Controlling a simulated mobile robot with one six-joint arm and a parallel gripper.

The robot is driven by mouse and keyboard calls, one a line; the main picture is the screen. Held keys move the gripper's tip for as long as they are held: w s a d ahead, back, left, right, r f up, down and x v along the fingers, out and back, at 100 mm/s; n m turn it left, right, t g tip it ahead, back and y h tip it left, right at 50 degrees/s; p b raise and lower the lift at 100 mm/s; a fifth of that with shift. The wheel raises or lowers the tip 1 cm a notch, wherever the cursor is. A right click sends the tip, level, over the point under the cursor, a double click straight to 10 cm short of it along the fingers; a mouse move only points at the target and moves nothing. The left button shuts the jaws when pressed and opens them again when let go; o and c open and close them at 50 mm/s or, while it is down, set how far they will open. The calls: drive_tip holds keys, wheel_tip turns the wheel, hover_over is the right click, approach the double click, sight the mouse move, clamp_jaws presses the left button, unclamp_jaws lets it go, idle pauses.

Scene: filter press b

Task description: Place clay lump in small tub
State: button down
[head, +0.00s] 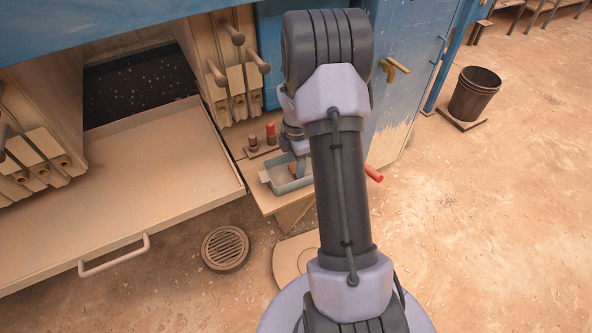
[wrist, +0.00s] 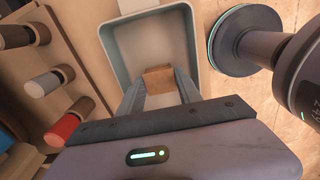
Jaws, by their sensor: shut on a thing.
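The small tub (head: 268,180) is a shallow pale tray with a blue-green rim, on a low tan shelf beside the press. It also fills the upper middle of the wrist view (wrist: 118,55). The clay lump (wrist: 158,78) is a small brown block. My gripper (wrist: 158,84) is shut on it, with one finger on each side. Lump and fingertips are over the tub's inside, near its side closest to the gripper body. Whether the lump touches the tub floor I cannot tell. In the head view my arm partly hides the tub and gripper (head: 300,168).
A rack with red and dark capped cylinders (wrist: 60,128) stands left of the tub; a red-topped one (head: 271,130) also shows in the head view. A red rod end (head: 374,173) sticks out right of my arm. A wide tan tray (head: 130,185) lies left.

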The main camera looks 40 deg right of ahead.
drive_tip(key=shift+f, duration=0.25)
drive_tip(key=shift+f, duration=0.15)
drive_tip(key=c, duration=0.8)
unclamp_jaws()
